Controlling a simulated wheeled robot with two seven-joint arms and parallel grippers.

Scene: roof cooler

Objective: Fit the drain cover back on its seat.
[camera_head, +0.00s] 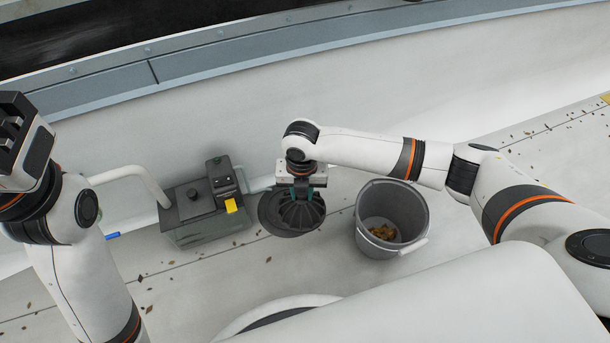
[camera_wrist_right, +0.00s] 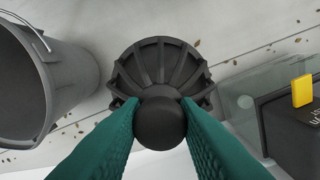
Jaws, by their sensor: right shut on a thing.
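The drain cover (camera_head: 301,213) is a dark ribbed dome with a round knob on top. My right gripper (camera_head: 301,187) is shut on its knob; the green fingers press it from both sides in the right wrist view (camera_wrist_right: 160,118). The drain cover also shows in the right wrist view (camera_wrist_right: 160,65), below the knob. The dark round drain seat (camera_head: 268,214) lies under and around the cover in the head view. I cannot tell whether the cover rests fully in it. My left gripper (camera_head: 14,130) is at the far left, away from the drain; its fingers do not show clearly.
A grey bucket (camera_head: 366,222) with brown leaves (camera_head: 384,232) stands just right of the drain. A dark pump box (camera_head: 193,207) with a yellow tag (camera_head: 231,206) and a white pipe (camera_head: 134,172) stands to the left. A blue object (camera_head: 113,235) and scattered leaves lie on the pale floor.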

